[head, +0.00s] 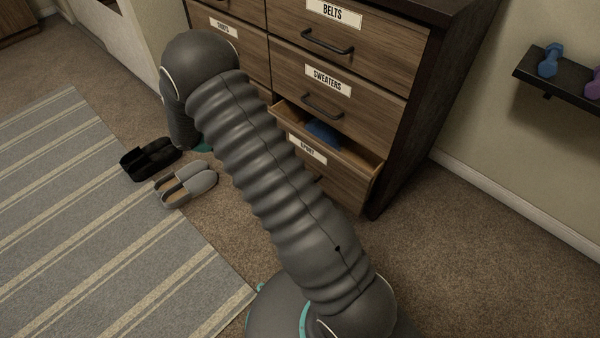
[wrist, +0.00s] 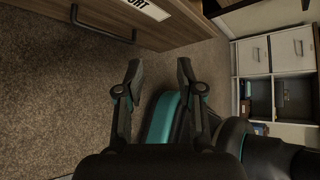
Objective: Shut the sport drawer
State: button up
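The sport drawer (head: 345,187) is the bottom drawer of the wooden dresser and stands partly open, with blue cloth (head: 323,133) inside. My arm hides the left part of its front and most of its handle in the head view. In the wrist view, the drawer front (wrist: 172,36) crosses the top left, with part of its label and its dark handle (wrist: 103,28) showing. My gripper (wrist: 160,73) is open and empty, with its two fingers apart just short of the drawer front in the picture. I cannot tell the exact gap.
The belts drawer (head: 365,43) and the sweaters drawer (head: 365,105) above look shut. Black slippers (head: 150,158) and grey slippers (head: 187,184) lie on the carpet left of my arm, near the striped rug (head: 80,225). A wall shelf (head: 560,82) holds dumbbells. Carpet right of the dresser is clear.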

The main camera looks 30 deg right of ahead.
notch_tip(320, 180, down, 16)
jog(key=w+n+t+h, duration=0.2)
jog(key=n+h, duration=0.2)
jog(key=n, duration=0.5)
jog(key=d+f, duration=0.1)
jog(key=d, duration=0.3)
jog(key=d+f, duration=0.1)
jog(key=d, duration=0.3)
jog(key=d+f+b, duration=0.1)
jog(key=d, duration=0.3)
jog(key=shift+s+d, duration=0.3)
jog(key=shift+s, duration=0.1)
grip_shut()
